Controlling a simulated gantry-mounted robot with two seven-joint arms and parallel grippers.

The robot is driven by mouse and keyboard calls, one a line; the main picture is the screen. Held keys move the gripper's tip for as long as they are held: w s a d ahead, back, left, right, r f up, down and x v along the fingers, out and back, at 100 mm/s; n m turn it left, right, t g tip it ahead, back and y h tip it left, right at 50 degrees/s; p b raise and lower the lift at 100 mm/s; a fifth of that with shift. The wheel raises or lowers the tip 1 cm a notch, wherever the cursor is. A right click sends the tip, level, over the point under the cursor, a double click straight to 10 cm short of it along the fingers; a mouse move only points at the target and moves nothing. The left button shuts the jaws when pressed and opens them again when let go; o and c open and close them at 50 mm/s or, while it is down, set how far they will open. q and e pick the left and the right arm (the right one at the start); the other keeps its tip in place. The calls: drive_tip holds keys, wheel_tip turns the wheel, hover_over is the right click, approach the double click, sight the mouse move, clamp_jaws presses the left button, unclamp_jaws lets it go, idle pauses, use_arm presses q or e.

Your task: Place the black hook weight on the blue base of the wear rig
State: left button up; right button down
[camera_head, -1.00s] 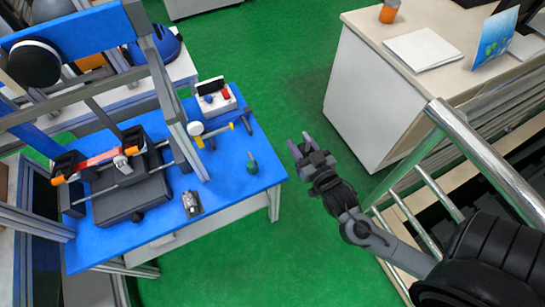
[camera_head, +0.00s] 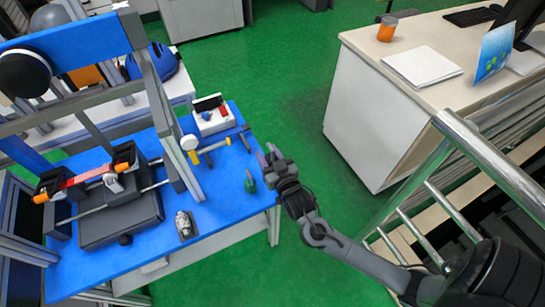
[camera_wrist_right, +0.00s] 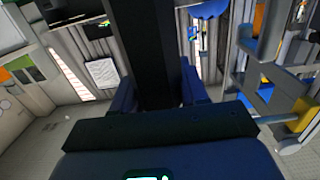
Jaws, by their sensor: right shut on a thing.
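The blue base (camera_head: 222,207) of the wear rig is a flat blue top under a grey metal frame. My right gripper (camera_head: 268,158) is above the base's right edge, with its arm coming in from the lower right. In the right wrist view a long black thing (camera_wrist_right: 153,45) stands between the two fingers, and my right gripper is shut on it. I take it to be the black hook weight; its hook and far end cannot be made out, and it is hard to tell apart in the head view. My left gripper is not in view.
The grey frame (camera_head: 165,95) rises at left. A white counter (camera_head: 375,130) stands at right. The base's front right is bare.

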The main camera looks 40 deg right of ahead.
sight(269, 163)
drive_tip(key=shift+f+b, duration=1)
drive_tip(key=shift+f, duration=0.8)
drive_tip(key=shift+f, duration=0.1)
drive_tip(key=c, duration=1)
unclamp_jaws()
drive_tip(key=shift+f, duration=0.2)
drive_tip(key=o, duration=0.4)
